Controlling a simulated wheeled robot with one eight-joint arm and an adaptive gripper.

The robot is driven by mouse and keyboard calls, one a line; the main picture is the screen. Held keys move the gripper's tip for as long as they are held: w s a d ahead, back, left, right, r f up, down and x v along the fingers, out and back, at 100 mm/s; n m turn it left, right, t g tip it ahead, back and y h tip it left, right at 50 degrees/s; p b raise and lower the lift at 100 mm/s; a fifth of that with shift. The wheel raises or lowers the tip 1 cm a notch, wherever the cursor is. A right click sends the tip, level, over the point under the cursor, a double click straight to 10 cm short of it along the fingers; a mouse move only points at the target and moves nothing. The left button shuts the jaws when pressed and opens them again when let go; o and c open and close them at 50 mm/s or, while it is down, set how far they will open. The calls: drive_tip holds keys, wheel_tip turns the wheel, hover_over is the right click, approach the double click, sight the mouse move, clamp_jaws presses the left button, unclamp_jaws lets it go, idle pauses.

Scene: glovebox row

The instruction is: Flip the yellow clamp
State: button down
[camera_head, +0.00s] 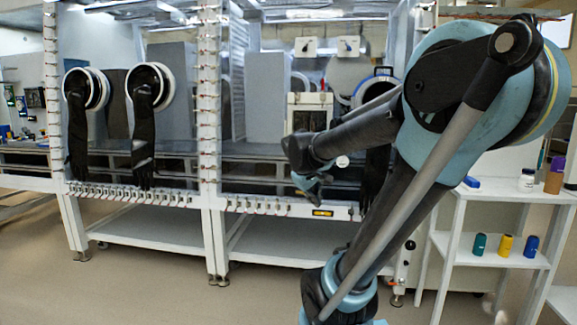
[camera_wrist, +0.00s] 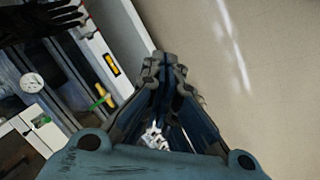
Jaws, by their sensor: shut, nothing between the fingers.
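My gripper (camera_head: 308,186) is shut and empty, held in front of the glovebox bench at the middle of the head view. In the wrist view its fingertips (camera_wrist: 163,66) are together, pointing toward the pale floor. A small yellow piece with black ends (camera_head: 322,213) is on the white front rail, just below and right of my gripper. It also shows in the wrist view (camera_wrist: 111,65), left of the fingertips and apart from them. A slim yellow-green handle (camera_wrist: 102,98) stands farther left there. I cannot tell for sure which of these is the yellow clamp.
Black gloves (camera_head: 142,140) hang from ports at the left, and another glove (camera_head: 377,180) hangs behind my arm. The white rail (camera_head: 270,206) carries many small grey fittings. A white shelf (camera_head: 500,190) with bottles stands at the right. The floor (camera_head: 150,275) in front is clear.

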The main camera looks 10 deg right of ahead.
drive_tip(key=w+a+r+n+t+h, duration=0.1)
drive_tip(key=w+a+r+n+t, duration=0.2)
drive_tip(key=w, duration=0.6)
drive_tip(key=w+a+r+n, duration=0.2)
drive_tip(key=w+a+r, duration=0.15)
drive_tip(key=w, duration=0.55)
drive_tip(key=w+a+r+n+t+h, duration=0.1)
drive_tip(key=w+a+r+n+t, duration=0.2)
drive_tip(key=w, duration=0.6)
drive_tip(key=w+d+f+g, duration=0.1)
drive_tip(key=w+d+f, duration=0.5)
drive_tip(key=w, duration=0.4)
drive_tip(key=shift+d, duration=0.15)
